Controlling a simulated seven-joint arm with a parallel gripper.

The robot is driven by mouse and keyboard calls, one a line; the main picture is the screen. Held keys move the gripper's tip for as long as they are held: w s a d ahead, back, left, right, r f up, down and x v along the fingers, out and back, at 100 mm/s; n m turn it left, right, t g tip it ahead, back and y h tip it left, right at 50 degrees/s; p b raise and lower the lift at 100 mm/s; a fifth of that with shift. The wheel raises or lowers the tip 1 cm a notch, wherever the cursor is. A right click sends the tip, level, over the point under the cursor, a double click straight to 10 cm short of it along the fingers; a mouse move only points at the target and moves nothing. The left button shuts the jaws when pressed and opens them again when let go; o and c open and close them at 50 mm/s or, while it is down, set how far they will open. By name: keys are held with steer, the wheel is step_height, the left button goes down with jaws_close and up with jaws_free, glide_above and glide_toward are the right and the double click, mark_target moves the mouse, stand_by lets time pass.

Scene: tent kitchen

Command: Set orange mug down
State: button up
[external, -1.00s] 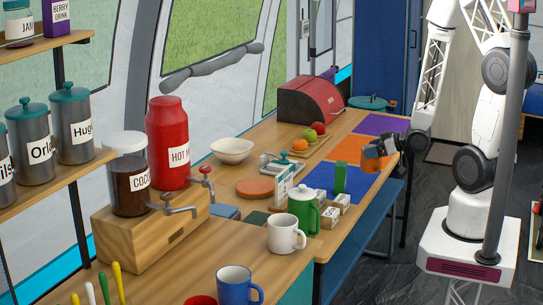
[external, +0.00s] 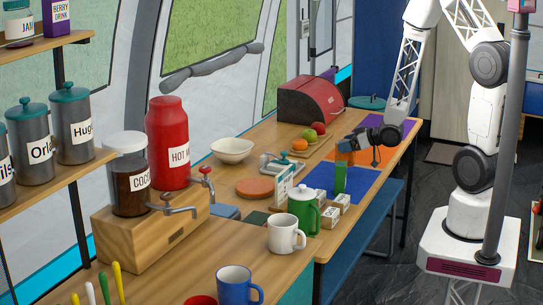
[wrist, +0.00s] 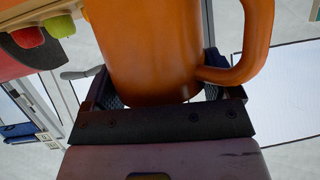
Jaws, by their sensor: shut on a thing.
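The orange mug (external: 344,158) is in my gripper (external: 346,151), above the table around the border of the orange and blue mats; its exact height is hard to tell. In the wrist view the mug (wrist: 145,50) fills the upper middle, with its handle on the right. The fingers of my gripper (wrist: 155,92) are shut on both sides of the mug body. The gripper partly hides the mug in the external view.
The orange mat (external: 386,158) and purple mat (external: 372,124) lie behind. A green pot (external: 301,208), small white-labelled boxes (external: 330,216) and a white mug (external: 283,234) stand nearer.

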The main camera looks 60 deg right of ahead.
mark_target(339, 142)
steer(key=shift+w+d+f, duration=0.1)
steer(key=shift+w+d, duration=0.15)
steer(key=shift+w, duration=0.45)
steer(key=shift+w+d+f, duration=0.1)
steer(key=shift+w+d, duration=0.1)
steer(key=shift+w, duration=0.45)
steer(key=shift+w+d, duration=0.25)
steer(key=shift+w, duration=0.45)
steer(key=shift+f, duration=0.1)
steer(key=shift+f, duration=1.65)
steer(key=shift+f, duration=0.1)
steer(key=o, duration=0.8)
steer(key=shift+s, duration=0.1)
steer(key=v, duration=1.2)
steer(key=shift+r, duration=0.25)
